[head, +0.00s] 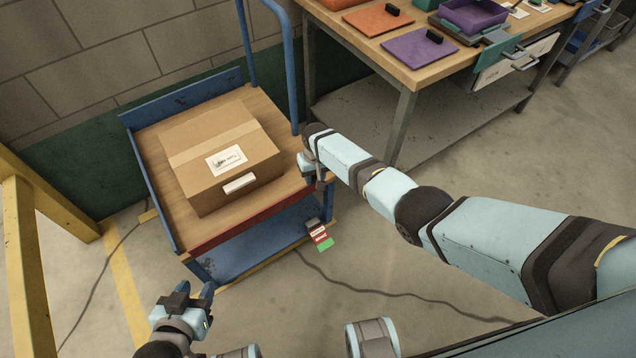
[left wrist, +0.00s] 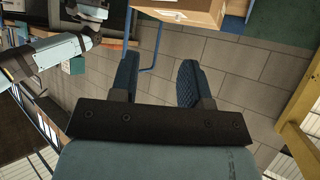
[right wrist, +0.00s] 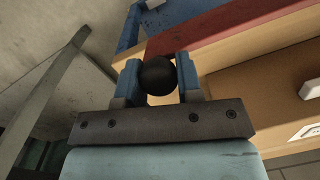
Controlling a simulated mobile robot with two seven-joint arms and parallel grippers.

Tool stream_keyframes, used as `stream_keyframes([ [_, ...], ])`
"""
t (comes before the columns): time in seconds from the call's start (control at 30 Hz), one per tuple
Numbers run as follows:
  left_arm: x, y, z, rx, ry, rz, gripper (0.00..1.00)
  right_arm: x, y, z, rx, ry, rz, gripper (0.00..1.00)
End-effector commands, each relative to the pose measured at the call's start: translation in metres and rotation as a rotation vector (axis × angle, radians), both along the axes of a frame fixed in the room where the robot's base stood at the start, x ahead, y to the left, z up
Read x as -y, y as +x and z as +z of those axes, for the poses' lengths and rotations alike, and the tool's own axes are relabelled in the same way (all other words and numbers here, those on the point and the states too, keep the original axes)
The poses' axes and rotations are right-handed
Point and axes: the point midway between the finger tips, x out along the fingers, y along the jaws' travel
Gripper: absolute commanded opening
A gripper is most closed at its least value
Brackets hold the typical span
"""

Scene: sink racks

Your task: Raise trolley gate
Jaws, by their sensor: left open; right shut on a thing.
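The trolley (head: 157,133) has a wooden deck, blue side panels and a red strip (head: 250,219) along its front edge. A blue front panel (head: 255,252), seemingly the gate, hangs down below that strip. My right gripper (head: 316,178) is at the trolley's front right corner. In the right wrist view its fingers (right wrist: 158,72) are shut around a round black knob (right wrist: 159,78). What the knob is fixed to is hidden. My left gripper (head: 194,288) is open and empty in front of the trolley's lower left; its spread fingers show in the left wrist view (left wrist: 158,78).
A cardboard box (head: 219,154) stands on the deck. A small red and green tag (head: 321,237) shows beside the front panel. A yellow post (head: 22,270) is at left. A workbench (head: 440,62) with trays is at upper right. A dark cable (head: 390,291) crosses the floor.

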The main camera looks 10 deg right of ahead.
Motion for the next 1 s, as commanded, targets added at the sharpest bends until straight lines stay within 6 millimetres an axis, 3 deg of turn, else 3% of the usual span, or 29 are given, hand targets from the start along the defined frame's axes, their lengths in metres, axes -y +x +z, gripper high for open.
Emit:
stream_keyframes([
  [0.3,0.003,0.001,0.0,0.015,-0.019,-0.003,0.43,-0.009,0.014,0.001,0.009,0.008,0.002,0.0],
  [0.87,0.004,0.001,-0.002,0.015,-0.021,-0.005,0.43,-0.01,0.017,0.002,0.01,0.009,0.003,0.0],
  [0.9,0.004,0.001,-0.002,0.015,-0.021,-0.005,0.43,-0.01,0.017,0.002,0.01,0.008,0.003,0.43],
  [0.97,0.004,0.001,-0.002,0.015,-0.021,-0.005,0.43,-0.01,0.017,0.002,0.009,0.008,0.002,0.57],
  [1.0,0.004,0.001,-0.002,0.015,-0.021,-0.005,0.43,-0.009,0.017,0.002,0.01,0.007,0.002,0.58],
])
